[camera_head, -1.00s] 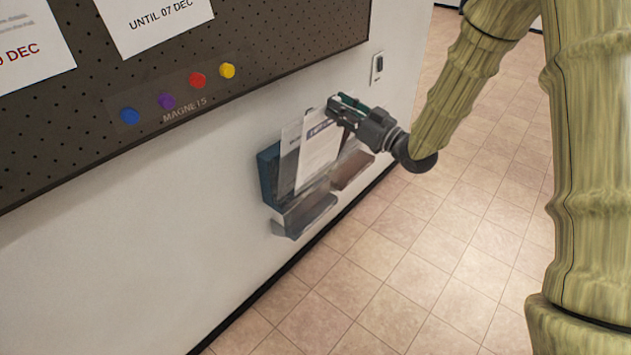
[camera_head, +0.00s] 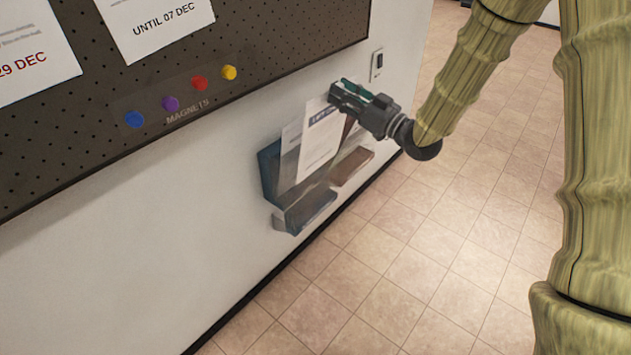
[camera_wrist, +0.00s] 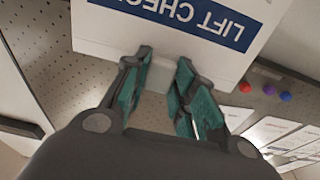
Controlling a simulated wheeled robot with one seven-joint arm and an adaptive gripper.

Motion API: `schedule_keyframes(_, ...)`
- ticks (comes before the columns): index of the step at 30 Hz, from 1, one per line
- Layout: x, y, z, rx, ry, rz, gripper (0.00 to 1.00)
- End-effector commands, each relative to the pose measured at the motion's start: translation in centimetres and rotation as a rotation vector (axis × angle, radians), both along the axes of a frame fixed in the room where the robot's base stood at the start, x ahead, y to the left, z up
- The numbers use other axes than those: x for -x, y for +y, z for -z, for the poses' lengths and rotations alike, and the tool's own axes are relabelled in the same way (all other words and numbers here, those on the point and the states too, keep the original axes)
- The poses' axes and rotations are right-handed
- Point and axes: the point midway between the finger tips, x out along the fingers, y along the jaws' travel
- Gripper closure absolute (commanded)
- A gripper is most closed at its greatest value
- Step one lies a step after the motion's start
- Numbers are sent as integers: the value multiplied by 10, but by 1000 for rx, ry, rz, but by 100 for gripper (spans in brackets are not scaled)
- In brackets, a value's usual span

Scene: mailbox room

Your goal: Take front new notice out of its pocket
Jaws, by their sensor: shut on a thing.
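The front notice (camera_head: 319,144) is a white sheet with a blue title band. In the wrist view the notice (camera_wrist: 166,44) reads "LIFT CHECK", upside down. My gripper (camera_head: 335,94) is at its top edge, and in the wrist view my gripper (camera_wrist: 160,70) is shut on that edge with its green-padded fingers. The notice hangs tilted below the fingers. Its lower end is at the left, blue pocket (camera_head: 270,175) of the wall holder; I cannot tell whether it is still inside. Another pale sheet (camera_head: 290,150) stands behind it in that pocket.
A brown pocket (camera_head: 352,167) is right of the blue one. The dark pegboard (camera_head: 90,120) above carries pinned notices (camera_head: 157,20) and coloured magnets (camera_head: 199,83). A switch plate (camera_head: 377,65) is on the wall near the corner. The tiled floor (camera_head: 370,270) is clear.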

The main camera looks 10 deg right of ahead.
Motion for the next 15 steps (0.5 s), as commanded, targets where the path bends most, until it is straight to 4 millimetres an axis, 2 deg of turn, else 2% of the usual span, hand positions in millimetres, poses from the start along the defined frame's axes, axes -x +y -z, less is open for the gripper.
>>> schedule_keyframes(15, 8, -7, 0, 1, -1, 1, 95)
